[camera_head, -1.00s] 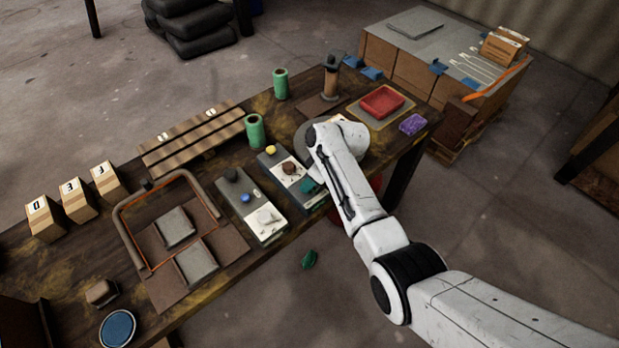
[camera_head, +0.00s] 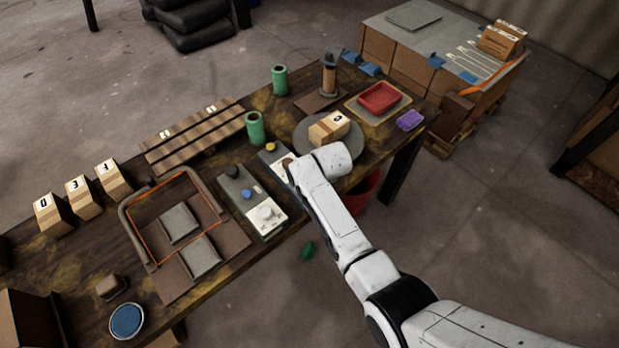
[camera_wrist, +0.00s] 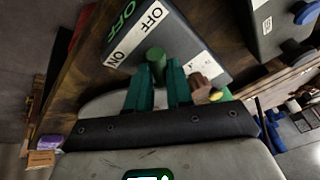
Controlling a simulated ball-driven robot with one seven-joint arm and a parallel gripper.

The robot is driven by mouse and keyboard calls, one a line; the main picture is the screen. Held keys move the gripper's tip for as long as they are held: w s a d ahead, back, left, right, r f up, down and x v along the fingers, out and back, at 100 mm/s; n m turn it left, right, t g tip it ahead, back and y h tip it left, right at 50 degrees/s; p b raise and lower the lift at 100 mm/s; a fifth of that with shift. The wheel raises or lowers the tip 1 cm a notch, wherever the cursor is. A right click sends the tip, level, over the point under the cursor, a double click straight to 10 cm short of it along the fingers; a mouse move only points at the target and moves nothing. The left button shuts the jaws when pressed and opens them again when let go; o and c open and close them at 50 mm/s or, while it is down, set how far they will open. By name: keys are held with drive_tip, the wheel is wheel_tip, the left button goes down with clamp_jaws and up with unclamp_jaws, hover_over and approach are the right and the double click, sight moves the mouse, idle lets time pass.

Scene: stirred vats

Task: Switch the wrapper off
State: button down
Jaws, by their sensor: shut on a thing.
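The wrapper has a round grey turntable (camera_head: 357,145) with a labelled carton (camera_head: 329,127) on it, beside an upright post with a brown roll (camera_head: 329,78). Its apparent control box (camera_head: 268,153) is partly behind my arm in the head view. In the wrist view the dark box (camera_wrist: 185,35) bears a white OFF/ON label (camera_wrist: 135,33) and green OFF lettering. My gripper (camera_wrist: 157,80) is at this box, its green fingers around a green knob (camera_wrist: 156,57). The knob's exact setting is unclear. My gripper is hidden in the head view.
A brown knob (camera_wrist: 201,84) lies close to my right finger in the wrist view. A second control box (camera_head: 250,200) with a blue button stands left of my arm. A red tray (camera_head: 380,98) and purple block (camera_head: 410,120) lie at the right.

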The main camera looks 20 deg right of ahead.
drive_tip(key=shift+m+h, duration=0.4)
drive_tip(key=shift+m, duration=0.7)
drive_tip(key=c, duration=1.3)
unclamp_jaws()
drive_tip(key=shift+r, duration=0.1)
drive_tip(key=v, duration=1)
drive_tip(key=shift+s+a+r, duration=0.15)
drive_tip(key=shift+s+r, duration=0.05)
drive_tip(key=shift+r, duration=0.05)
